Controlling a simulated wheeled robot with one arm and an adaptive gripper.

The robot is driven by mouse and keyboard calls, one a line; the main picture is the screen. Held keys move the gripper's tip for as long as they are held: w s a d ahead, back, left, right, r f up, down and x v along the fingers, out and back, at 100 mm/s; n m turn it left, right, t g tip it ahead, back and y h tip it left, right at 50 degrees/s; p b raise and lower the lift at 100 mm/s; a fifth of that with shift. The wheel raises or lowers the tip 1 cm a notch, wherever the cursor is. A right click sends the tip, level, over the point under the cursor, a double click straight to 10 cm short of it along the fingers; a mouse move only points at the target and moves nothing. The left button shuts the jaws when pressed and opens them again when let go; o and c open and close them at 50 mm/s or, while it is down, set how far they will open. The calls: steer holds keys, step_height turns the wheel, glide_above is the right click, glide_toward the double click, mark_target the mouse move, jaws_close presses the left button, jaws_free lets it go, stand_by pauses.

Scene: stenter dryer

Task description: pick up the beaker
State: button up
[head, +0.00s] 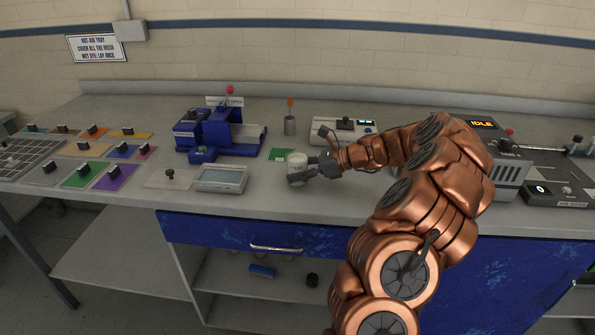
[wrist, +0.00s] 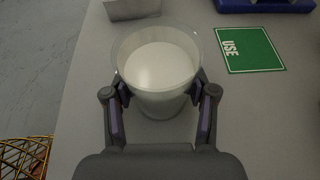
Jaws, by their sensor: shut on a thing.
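The beaker (wrist: 157,62) is a clear cup with whitish contents, upright between my fingers in the wrist view. In the head view the beaker (head: 294,160) shows as a small pale shape at the end of my arm, partly hidden by the fingers. My gripper (wrist: 160,98) is shut on the beaker from its near side, one finger on each side of the wall. It also shows in the head view (head: 303,174), low over the grey bench. I cannot tell whether the beaker's base touches the bench.
A green card marked USE (wrist: 250,50) lies right of the beaker. A metal cup (head: 290,125) and a white instrument (head: 342,130) stand farther back. The bench's front edge is close.

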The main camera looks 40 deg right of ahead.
mark_target(300, 160)
steer(key=r, duration=0.3)
steer(key=shift+s+d+r+b, duration=0.15)
steer(key=shift+s+r+b, duration=0.15)
steer(key=shift+r+b, duration=0.05)
steer(key=s+d, duration=0.1)
steer(key=s, duration=0.3)
steer(key=s+d+r+b, duration=0.1)
steer(key=s+d, duration=0.1)
steer(key=s, duration=0.3)
steer(key=s+d+b, duration=0.1)
steer(key=s+d, duration=0.1)
steer(key=s, duration=0.3)
steer(key=shift+s+r, duration=0.15)
steer(key=shift+s, duration=0.1)
steer(key=shift+a, duration=0.1)
